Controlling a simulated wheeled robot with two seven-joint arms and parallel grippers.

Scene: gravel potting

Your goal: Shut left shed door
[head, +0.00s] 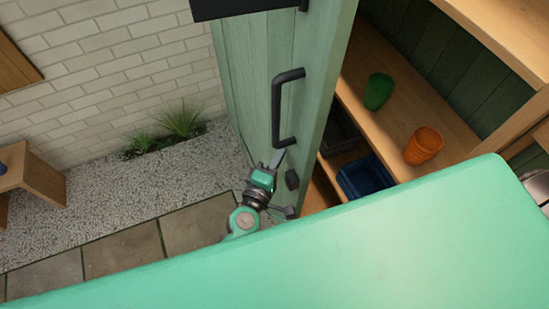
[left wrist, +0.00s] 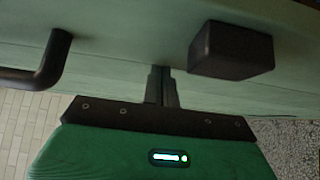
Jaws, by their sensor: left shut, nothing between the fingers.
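The left shed door (head: 265,75) is pale green and stands open, its inner shelves showing to the right. A black bar handle (head: 279,108) is on its face, with a small dark block (head: 292,179) lower down near the edge. My left gripper (head: 277,160) is just below the handle, close to the door face. In the left wrist view its fingers (left wrist: 162,84) are together and empty, pointing at the door (left wrist: 120,30), between the handle (left wrist: 48,62) and the block (left wrist: 230,50). I cannot tell whether the fingertips touch the door. My right gripper is not in view.
Inside the shed, a shelf (head: 400,112) holds a green pot (head: 378,91) and orange pots (head: 424,145), with a blue crate (head: 362,178) below. Left of the door are gravel (head: 100,200), paving slabs (head: 124,255), a wooden bench (head: 35,175) and a brick wall (head: 110,75).

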